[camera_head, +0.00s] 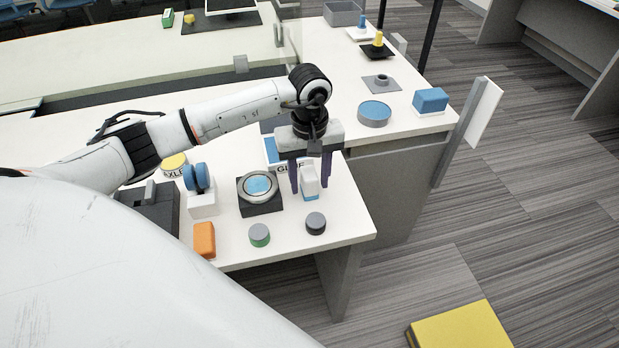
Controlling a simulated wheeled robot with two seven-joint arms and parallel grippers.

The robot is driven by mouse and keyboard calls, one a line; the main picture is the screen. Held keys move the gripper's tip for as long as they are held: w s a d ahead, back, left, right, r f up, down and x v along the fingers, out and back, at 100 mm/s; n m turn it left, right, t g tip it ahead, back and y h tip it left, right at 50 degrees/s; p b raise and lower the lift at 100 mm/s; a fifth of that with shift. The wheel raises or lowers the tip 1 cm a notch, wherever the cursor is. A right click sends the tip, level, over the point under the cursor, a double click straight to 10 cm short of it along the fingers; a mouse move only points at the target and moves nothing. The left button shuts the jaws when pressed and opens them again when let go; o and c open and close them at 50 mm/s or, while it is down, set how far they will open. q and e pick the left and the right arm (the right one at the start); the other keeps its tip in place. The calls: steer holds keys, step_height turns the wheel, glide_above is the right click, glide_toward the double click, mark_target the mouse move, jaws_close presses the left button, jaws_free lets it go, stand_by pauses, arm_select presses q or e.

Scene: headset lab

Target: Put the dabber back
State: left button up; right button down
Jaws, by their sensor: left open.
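A small white block with a blue lower part (310,181), which looks like the dabber, stands on the near table (345,222) near its right side. My left gripper (309,188) points down over it, open, with one purple finger on each side. I cannot tell whether the fingers touch it. A blue and white pad with letters like "GLUE" (272,152) lies just behind, partly hidden by the gripper. My right gripper is not in view.
A black block with a round metal dish (258,186) stands left of the gripper. A blue-topped round tin (374,113) stands behind right.

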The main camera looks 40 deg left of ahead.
mark_target(309, 174)
arm_select(q)
steer(key=shift+r+p, duration=0.3)
step_height(309, 174, up, 12)
steer(key=b, duration=0.1)
steer(key=shift+f, duration=0.1)
